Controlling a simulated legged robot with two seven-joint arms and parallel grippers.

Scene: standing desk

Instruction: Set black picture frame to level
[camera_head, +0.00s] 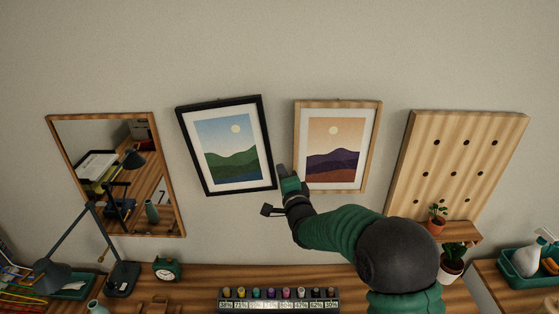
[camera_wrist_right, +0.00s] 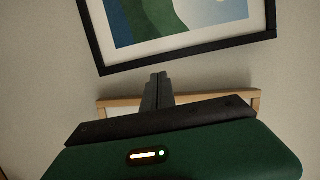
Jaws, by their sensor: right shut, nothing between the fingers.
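The black picture frame (camera_head: 268,150) hangs on the wall left of centre in the head view, tilted, with its right side higher than its left. It holds a print of green hills, a blue sky and a pale sun. Its lower part also shows at the top of the right wrist view (camera_wrist_right: 190,56). My right gripper (camera_head: 282,170) is shut and empty beside the frame's lower right corner. In the wrist view its fingers (camera_wrist_right: 158,80) end just short of the black edge; whether they touch it is unclear. My left gripper is out of view.
A wood-framed picture (camera_head: 372,150) hangs close on the right, partly behind my right arm. A mirror (camera_head: 180,205) hangs on the left, a pegboard (camera_head: 460,150) on the right. Below, the desk (camera_head: 200,285) holds a lamp (camera_head: 122,278), a clock (camera_head: 167,268) and a rack of bottles (camera_head: 278,306).

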